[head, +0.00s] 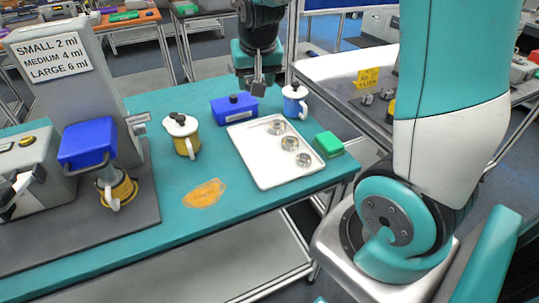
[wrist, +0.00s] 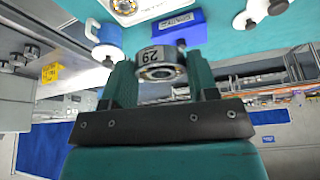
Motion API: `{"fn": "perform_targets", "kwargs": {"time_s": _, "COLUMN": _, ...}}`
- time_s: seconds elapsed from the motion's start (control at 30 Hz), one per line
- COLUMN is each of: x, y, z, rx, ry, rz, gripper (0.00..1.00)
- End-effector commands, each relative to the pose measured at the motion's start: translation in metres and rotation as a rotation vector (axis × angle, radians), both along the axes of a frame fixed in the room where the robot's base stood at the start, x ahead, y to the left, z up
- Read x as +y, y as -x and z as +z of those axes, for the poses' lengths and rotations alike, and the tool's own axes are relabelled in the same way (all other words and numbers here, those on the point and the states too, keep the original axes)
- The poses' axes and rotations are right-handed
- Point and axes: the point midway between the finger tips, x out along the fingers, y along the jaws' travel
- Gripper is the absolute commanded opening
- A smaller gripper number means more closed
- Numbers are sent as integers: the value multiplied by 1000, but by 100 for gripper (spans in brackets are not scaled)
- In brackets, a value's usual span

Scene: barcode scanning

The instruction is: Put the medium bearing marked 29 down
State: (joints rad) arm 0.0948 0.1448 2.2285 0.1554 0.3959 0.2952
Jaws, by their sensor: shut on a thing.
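My gripper (wrist: 160,80) is shut on the medium bearing (wrist: 160,64), a metal ring with the mark 29 on its side. The fingers hold it from both sides, and it hangs clear of the table. In the head view my gripper (head: 258,88) is above and just right of the blue box, behind the white tray's far edge. The bearing is too small there to make out clearly. The white tray (head: 262,168) lies on the teal table and holds three metal bearings in a row. One of them also shows at the top of the wrist view (wrist: 125,5).
A blue box (head: 233,110) stands left of the tray's far end. A blue mug (head: 294,101) with a white lid is to the right. A green box (head: 329,144) sits right of the tray, a yellow mug (head: 183,143) to its left. An orange patch (head: 204,194) marks the table.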

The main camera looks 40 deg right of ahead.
Motion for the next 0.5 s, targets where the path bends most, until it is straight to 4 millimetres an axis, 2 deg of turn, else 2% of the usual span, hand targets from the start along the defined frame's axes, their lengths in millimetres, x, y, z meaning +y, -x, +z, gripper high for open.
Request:
{"fn": "perform_targets", "kwargs": {"time_s": 0.17, "x": 0, "y": 1, "z": -37, "rx": 11, "ry": -1, "rz": -1, "gripper": 26}}
{"fn": "perform_targets", "kwargs": {"time_s": 0.5, "x": 0, "y": 2, "z": -131, "rx": 10, "ry": -1, "rz": -2, "gripper": 26}}
